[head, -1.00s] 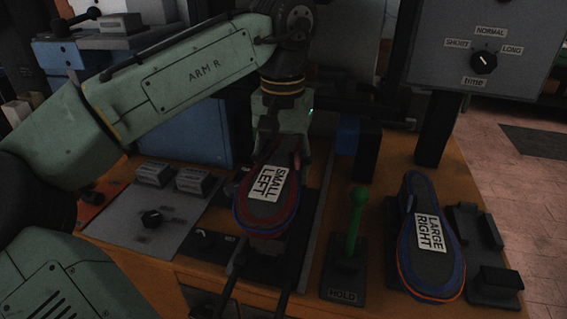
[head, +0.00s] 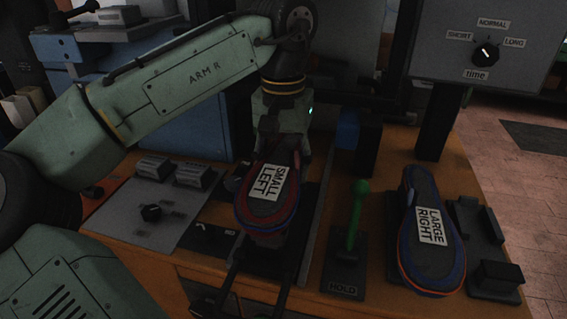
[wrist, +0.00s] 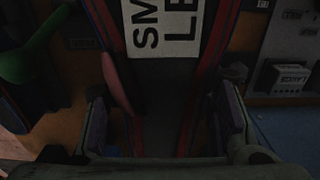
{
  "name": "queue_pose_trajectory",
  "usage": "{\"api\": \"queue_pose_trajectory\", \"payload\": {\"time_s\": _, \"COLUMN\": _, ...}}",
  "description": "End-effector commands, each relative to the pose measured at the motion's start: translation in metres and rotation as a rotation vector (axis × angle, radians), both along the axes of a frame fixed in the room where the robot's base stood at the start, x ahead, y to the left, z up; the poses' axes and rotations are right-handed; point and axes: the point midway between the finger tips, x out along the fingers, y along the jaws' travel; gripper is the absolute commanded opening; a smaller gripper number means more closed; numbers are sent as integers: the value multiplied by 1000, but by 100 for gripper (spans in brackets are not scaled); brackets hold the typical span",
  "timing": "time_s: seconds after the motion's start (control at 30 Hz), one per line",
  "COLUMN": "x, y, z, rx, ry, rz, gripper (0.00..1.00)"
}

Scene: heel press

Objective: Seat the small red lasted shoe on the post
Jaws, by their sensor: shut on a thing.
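The small red lasted shoe (head: 268,205), with red edging and a "SMALL LEFT" label, lies sole up above the dark press fixture (head: 303,232) in the head view. My gripper (head: 283,150) is shut on its far end. In the wrist view my gripper (wrist: 165,125) has one finger on each side of the shoe (wrist: 165,85), whose label shows at the top. The post is hidden under the shoe, so I cannot tell whether the shoe touches it.
A green lever (head: 355,215) on a "HOLD" plate stands right of the shoe. The "LARGE RIGHT" shoe (head: 431,255) lies further right, beside a black holder (head: 487,240). A timer box (head: 487,40) hangs at the upper right.

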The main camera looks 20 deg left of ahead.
Motion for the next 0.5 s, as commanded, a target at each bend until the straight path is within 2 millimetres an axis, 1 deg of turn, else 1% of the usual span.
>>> {"api": "queue_pose_trajectory", "payload": {"time_s": 0.5, "x": 0, "y": 0, "z": -7, "rx": 0, "ry": -1, "rz": 0, "gripper": 11}}
